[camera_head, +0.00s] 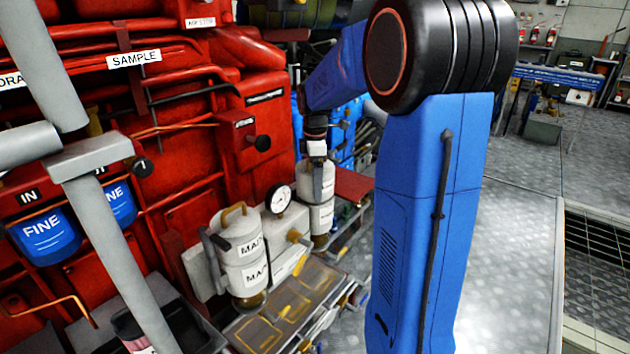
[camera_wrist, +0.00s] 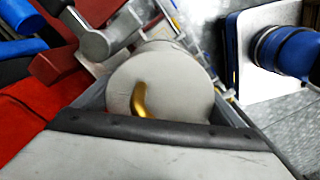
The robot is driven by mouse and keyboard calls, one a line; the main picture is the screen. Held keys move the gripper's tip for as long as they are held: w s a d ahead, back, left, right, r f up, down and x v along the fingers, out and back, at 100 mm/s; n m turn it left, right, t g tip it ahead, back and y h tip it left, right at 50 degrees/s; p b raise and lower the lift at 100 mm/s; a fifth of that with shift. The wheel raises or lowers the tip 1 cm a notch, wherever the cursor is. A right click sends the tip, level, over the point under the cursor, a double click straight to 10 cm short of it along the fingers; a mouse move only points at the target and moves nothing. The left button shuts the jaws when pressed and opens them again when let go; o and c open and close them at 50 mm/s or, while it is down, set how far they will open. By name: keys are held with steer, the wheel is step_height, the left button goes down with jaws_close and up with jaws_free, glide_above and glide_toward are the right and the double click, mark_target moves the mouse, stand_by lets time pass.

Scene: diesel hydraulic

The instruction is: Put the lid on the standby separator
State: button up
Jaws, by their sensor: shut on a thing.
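My gripper (camera_head: 317,168) points down at the far end of the separator row and is shut on the white lid (camera_head: 327,186). In the wrist view the lid's round top (camera_wrist: 180,80) and its brass handle (camera_wrist: 140,98) show close to my gripper; the grip itself is partly hidden. The standby separator (camera_head: 321,216) is a white labelled cylinder directly below the lid. The lid looks upright and lined up with it. I cannot tell whether it rests fully on the body.
The main separator (camera_head: 243,262), white with a brass handle on top, stands nearer. A white box with a round gauge (camera_head: 279,198) is between the two. A tray (camera_head: 285,310) lies in front. Red engine panels (camera_head: 180,150) with pipes rise at left.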

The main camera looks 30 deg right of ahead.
steer(key=shift+f, duration=0.65)
stand_by(0.3)
steer(key=o, duration=1)
steer(key=shift+o, duration=0.2)
steer(key=shift+r, duration=0.1)
step_height(320, 180, up, 17)
steer(key=shift+r, duration=0.15)
steer(key=s+a+f+m+t, duration=0.1)
steer(key=s+a+f+m, duration=0.3)
steer(key=s, duration=0.6)
steer(key=s+a+f+m+t, duration=0.2)
steer(key=s+a+f+m, duration=0.2)
steer(key=s, duration=0.6)
steer(key=s+a+f+m+t, duration=0.1)
steer(key=s+a+f+m, duration=0.4)
steer(key=s, duration=0.5)
steer(key=a+f, duration=0.1)
steer(key=a, duration=0.1)
steer(key=shift+a+t, duration=0.4)
